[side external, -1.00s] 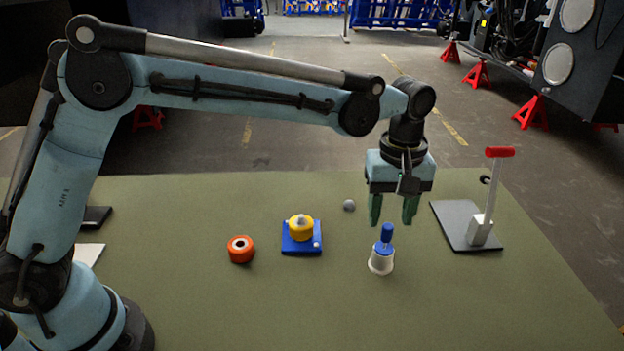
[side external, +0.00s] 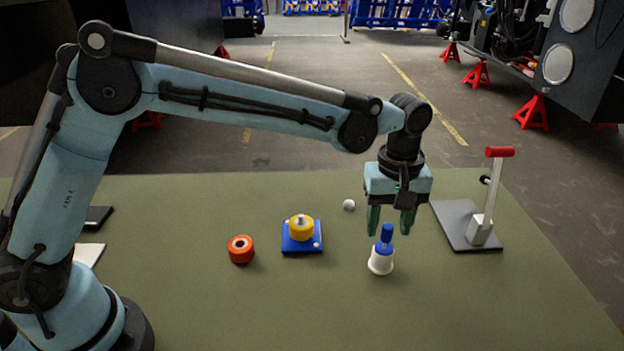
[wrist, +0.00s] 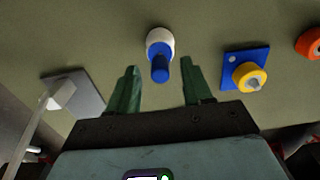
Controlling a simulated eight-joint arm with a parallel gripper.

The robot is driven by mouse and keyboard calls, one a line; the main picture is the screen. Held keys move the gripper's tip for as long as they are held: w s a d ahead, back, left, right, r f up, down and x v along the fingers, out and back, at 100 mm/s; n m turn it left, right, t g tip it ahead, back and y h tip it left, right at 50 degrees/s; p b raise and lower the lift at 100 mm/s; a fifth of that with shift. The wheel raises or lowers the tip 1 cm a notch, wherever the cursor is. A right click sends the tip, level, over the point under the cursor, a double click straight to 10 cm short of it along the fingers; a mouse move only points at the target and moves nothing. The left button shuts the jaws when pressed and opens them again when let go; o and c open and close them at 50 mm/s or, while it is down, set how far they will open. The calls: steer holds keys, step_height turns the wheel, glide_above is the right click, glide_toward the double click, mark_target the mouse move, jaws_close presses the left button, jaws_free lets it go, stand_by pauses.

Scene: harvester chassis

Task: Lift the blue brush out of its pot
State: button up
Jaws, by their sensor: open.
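The blue brush (side external: 386,236) stands upright in its white pot (side external: 380,264) on the green table. In the wrist view the blue brush (wrist: 160,68) and the white rim of the pot (wrist: 160,36) show just ahead of the fingertips. My gripper (side external: 391,233) points down with its two green fingers apart and nothing held between them. In the side view the fingertips are level with the brush handle's upper part, one on each side in the picture. In the wrist view my gripper (wrist: 160,72) has the handle's end between its fingertips, with gaps on both sides.
A blue base with a yellow knob (side external: 302,230) and an orange ring (side external: 241,249) lie to the left. A grey plate with a red-topped lever (side external: 487,225) stands to the right. A small grey ball (side external: 349,205) lies behind. The table in front of the pot is clear.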

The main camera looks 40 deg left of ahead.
steer(key=shift+f, duration=1.35)
steer(key=shift+r, duration=0.1)
steer(key=shift+c, duration=0.2)
stand_by(0.4)
jaws_close()
steer(key=shift+r, duration=3.5)
steer(key=shift+a, duration=0.1)
